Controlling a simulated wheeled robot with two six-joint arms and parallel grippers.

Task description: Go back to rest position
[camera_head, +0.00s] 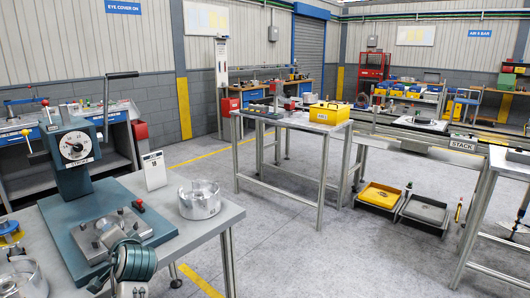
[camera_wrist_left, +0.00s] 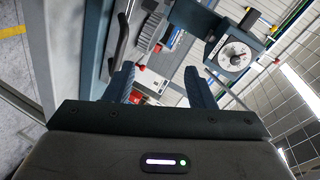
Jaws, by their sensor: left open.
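My left gripper (camera_wrist_left: 160,84) shows in the left wrist view with its two blue fingers apart and nothing held between them. Beyond the fingertips are the press dial (camera_wrist_left: 235,55) and a red and white item (camera_wrist_left: 150,84) in the background. In the head view, a dark teal rounded part at the bottom left, in front of the press, could be my left arm; no fingers can be made out there. My right gripper is in neither view.
A teal press (camera_head: 74,160) with a dial and lever stands on the near left table (camera_head: 215,218). A metal ring-shaped housing (camera_head: 199,199) sits to its right. A yellow box (camera_head: 328,113) is on the middle table. The grey floor between the tables is clear.

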